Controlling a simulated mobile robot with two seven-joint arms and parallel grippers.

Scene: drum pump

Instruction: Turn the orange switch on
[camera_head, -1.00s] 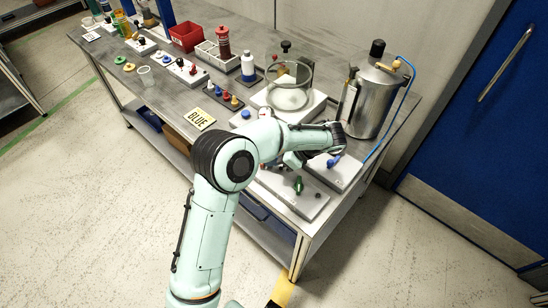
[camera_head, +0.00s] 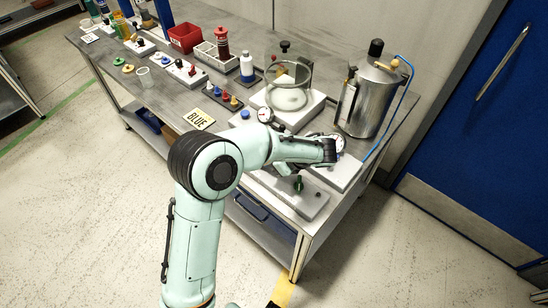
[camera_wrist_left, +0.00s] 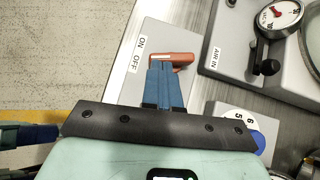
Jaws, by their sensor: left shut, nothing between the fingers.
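The orange switch (camera_wrist_left: 171,58) is in the left wrist view, on a light plate marked ON and OFF (camera_wrist_left: 140,54). My left gripper (camera_wrist_left: 160,66) is shut and empty. Its blue fingertips overlap the near left part of the bar in the picture; whether they touch it I cannot tell. In the head view my arm hides the switch, and the gripper's fingers cannot be made out.
Beside the switch are a plate marked AIR IN with a gauge (camera_wrist_left: 280,18) and black valve lever (camera_wrist_left: 265,62), and a numbered blue dial (camera_wrist_left: 257,140). A green knob (camera_head: 298,184) stands near the bench's front corner. A steel tank (camera_head: 372,100) stands behind my wrist.

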